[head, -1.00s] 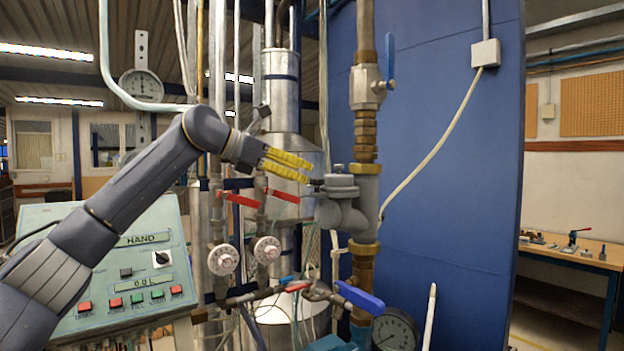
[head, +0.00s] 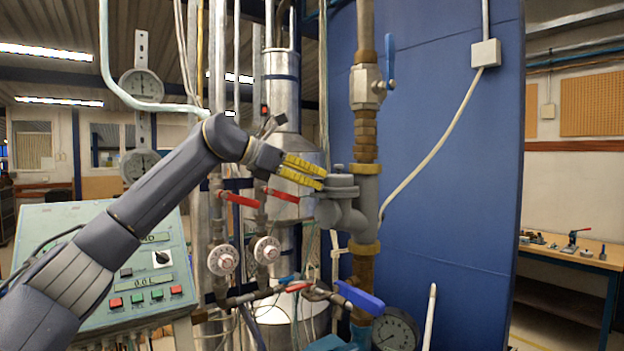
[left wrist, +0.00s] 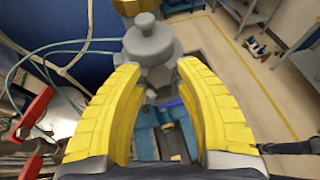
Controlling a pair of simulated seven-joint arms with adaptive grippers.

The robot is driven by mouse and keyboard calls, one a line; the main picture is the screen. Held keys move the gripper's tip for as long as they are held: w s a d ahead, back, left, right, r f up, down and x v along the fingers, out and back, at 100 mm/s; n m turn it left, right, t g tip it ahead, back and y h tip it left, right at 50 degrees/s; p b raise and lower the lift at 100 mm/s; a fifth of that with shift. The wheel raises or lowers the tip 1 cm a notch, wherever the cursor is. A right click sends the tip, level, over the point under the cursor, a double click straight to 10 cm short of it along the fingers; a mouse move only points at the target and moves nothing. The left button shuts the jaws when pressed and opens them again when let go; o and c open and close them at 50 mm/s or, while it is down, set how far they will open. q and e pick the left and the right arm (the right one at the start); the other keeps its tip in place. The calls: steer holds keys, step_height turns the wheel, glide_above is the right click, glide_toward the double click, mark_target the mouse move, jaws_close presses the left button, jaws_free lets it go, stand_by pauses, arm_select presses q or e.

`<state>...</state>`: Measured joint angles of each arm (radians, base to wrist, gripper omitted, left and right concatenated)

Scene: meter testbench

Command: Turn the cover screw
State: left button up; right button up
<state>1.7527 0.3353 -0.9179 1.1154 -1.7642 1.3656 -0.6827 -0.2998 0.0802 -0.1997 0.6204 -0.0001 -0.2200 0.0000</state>
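The grey meter body (head: 343,212) with its round cover sits on the vertical pipe in front of the blue panel. A small knob-like screw (head: 338,168) tops the cover. In the left wrist view the cover (left wrist: 150,42) and its screw (left wrist: 146,22) show just beyond the fingertips, between them. My left gripper (head: 322,178) has yellow fingers, open and empty, beside the cover's left edge. The left wrist view also shows its two fingers (left wrist: 159,68) well apart with nothing between them. My right gripper is in neither view.
Red-handled valves (head: 238,199) and two white dials (head: 223,260) stand left of the meter. A blue valve handle (head: 360,298) and a pressure gauge (head: 395,332) are below it. A control panel (head: 65,222) is partly behind my left arm.

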arm_select(q)
jaws_close()
steer(key=shift+s+n+t, duration=0.15)
steer(key=shift+n+t, duration=0.25)
steer(key=shift+t, duration=0.2)
steer(key=n+t+y, duration=0.2)
steer(key=n, duration=0.1)
steer(key=shift+s+d+r+t+y, duration=0.1)
steer(key=shift+s+d+t+y, duration=0.1)
steer(key=shift+t+y, duration=0.15)
steer(key=shift+d+n+t+y, duration=0.1)
steer(key=shift+n+t+y, duration=1.35)
steer(key=shift+n+y, duration=0.55)
steer(key=shift+o, duration=2.4)
jaws_free()
steer(key=v, duration=1.2)
